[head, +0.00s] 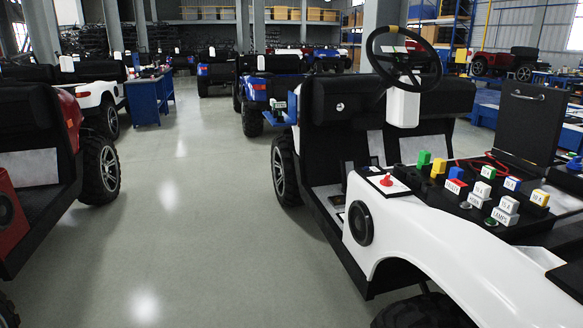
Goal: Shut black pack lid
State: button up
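The black lid (524,130) stands upright at the right, with a small metal handle (527,95) near its top edge. It rises behind a black pack (467,213) set in the front of a white buggy (450,262). The lid is open, and the top of the pack is exposed. Small blocks in white, red, blue, green and yellow sit on it, several with printed labels. A red cable (483,161) runs near the foot of the lid. The lid's hinge is not clear. My gripper is not in view.
A steering wheel (403,55) on a white column stands left of the lid. A red button (386,181) sits on the white body. A red buggy (40,170) stands at left. Grey floor (185,215) between the buggies is clear.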

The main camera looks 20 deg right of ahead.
aim_at(531, 118)
jog(key=i+z, duration=0.2)
jog(key=z, duration=0.25)
jog(key=i+z, duration=0.2)
jog(key=z, duration=0.3)
jog(key=i+j+z, duration=0.2)
jog(key=z, duration=0.25)
jog(key=i+j+z, duration=0.15)
jog(key=z, duration=0.2)
jog(key=i+j+z, duration=0.4)
jog(key=j, duration=0.45)
jog(key=i+j+z, duration=0.1)
jog(key=j, duration=0.5)
jog(key=i+j+z, duration=0.1)
jog(key=i+j, duration=0.15)
jog(key=j, duration=0.3)
jog(key=i+j, duration=0.1)
jog(key=j, duration=0.5)
jog(key=i+j+z, duration=0.15)
jog(key=j, duration=0.45)
jog(key=i, duration=0.45)
